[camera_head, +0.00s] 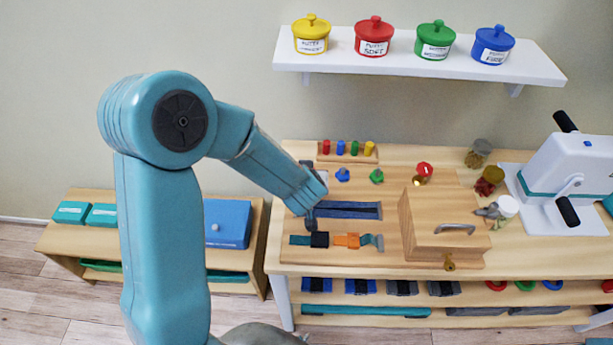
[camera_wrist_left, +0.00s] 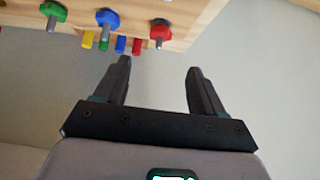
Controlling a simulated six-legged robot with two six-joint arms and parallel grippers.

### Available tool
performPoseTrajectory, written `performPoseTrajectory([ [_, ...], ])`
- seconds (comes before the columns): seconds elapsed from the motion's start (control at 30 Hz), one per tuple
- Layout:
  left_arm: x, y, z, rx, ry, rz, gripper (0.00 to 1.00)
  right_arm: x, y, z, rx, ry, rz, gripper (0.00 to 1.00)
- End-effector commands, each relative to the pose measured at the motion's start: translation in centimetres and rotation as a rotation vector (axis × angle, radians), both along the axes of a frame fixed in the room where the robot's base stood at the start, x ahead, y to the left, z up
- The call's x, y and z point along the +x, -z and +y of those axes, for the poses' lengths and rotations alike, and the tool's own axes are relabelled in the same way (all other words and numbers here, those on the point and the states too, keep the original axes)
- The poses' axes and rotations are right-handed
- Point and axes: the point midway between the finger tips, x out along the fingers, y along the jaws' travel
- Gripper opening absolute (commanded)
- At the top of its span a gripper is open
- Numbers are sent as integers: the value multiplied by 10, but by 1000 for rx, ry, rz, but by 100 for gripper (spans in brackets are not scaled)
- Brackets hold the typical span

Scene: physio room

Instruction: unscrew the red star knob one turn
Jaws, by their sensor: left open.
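The red star knob (camera_wrist_left: 159,31) shows in the left wrist view on a short grey shaft near the edge of the wooden board (camera_wrist_left: 185,12). It lies ahead of my open left gripper (camera_wrist_left: 158,66), roughly in line with the gap between the fingertips, and is apart from them. Nothing is between the fingers. In the head view my left gripper (camera_head: 312,190) is over the left side of the board, and my arm seems to hide this knob. My right gripper is not in view.
Blue (camera_head: 342,174) and green (camera_head: 377,176) knobs stand beside it. Coloured pegs stand in a rack (camera_head: 347,159) behind. Another red-topped piece (camera_head: 424,169) is farther right. A wooden box with a handle (camera_head: 440,240) and strap boards (camera_head: 345,240) occupy the front.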

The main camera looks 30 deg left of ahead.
Motion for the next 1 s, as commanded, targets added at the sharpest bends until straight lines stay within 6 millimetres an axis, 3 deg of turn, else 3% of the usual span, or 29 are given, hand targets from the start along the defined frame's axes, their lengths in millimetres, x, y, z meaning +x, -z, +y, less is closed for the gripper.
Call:
performPoseTrajectory([
  [0.1, -11, -15, -8, -1, 2, 0, 69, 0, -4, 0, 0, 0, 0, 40],
  [0.23, -18, -21, -11, -1, 1, 1, 69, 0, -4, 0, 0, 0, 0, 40],
  [1.0, -20, -22, -12, 0, 1, 2, 69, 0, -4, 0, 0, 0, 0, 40],
])
